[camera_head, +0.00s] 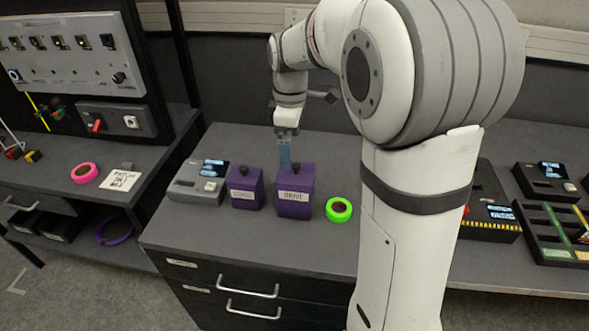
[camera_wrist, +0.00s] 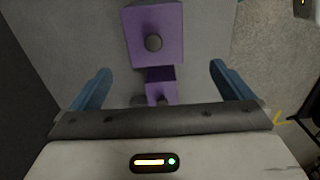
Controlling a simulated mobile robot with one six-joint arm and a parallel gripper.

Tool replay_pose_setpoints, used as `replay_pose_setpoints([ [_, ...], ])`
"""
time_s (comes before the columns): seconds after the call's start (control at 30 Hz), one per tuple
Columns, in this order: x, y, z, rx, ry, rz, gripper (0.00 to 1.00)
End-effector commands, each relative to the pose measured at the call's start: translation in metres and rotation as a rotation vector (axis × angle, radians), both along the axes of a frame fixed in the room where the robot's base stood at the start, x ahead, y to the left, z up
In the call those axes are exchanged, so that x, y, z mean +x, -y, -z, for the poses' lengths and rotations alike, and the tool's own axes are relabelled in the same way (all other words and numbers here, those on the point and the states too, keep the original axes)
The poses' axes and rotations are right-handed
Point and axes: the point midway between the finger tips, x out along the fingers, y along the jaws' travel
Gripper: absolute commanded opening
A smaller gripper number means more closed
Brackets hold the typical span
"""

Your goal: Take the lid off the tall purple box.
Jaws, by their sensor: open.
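The tall purple box (camera_head: 295,202) stands on the dark bench, with a pale label on its front. Its lid (camera_head: 305,177) is on and has a dark round knob on top. A shorter purple box (camera_head: 245,197) with a similar knob stands just to its left. My gripper (camera_head: 285,164) points down, above and behind the boxes, apart from them. In the wrist view, my gripper (camera_wrist: 158,88) is open and empty between blue fingers. The larger purple box (camera_wrist: 170,25), likely the tall one, lies beyond the fingers. A smaller purple box (camera_wrist: 160,79) shows between them, partly hidden by the palm.
A grey device (camera_head: 190,185) stands left of the boxes. A green tape roll (camera_head: 339,209) lies close right of the tall box. My arm hides bench space further right. Bare bench lies in front of the boxes, above drawers (camera_head: 250,290).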

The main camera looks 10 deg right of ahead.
Motion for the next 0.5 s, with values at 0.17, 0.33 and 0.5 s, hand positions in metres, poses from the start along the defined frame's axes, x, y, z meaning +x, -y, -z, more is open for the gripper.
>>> replay_pose_setpoints([
  [0.17, 0.003, 0.000, 0.018, 0.000, -0.007, -0.016, 1.00],
  [0.33, 0.005, 0.001, 0.037, -0.001, -0.006, -0.014, 1.00],
  [0.5, 0.008, 0.002, 0.063, 0.000, -0.007, -0.013, 1.00],
])
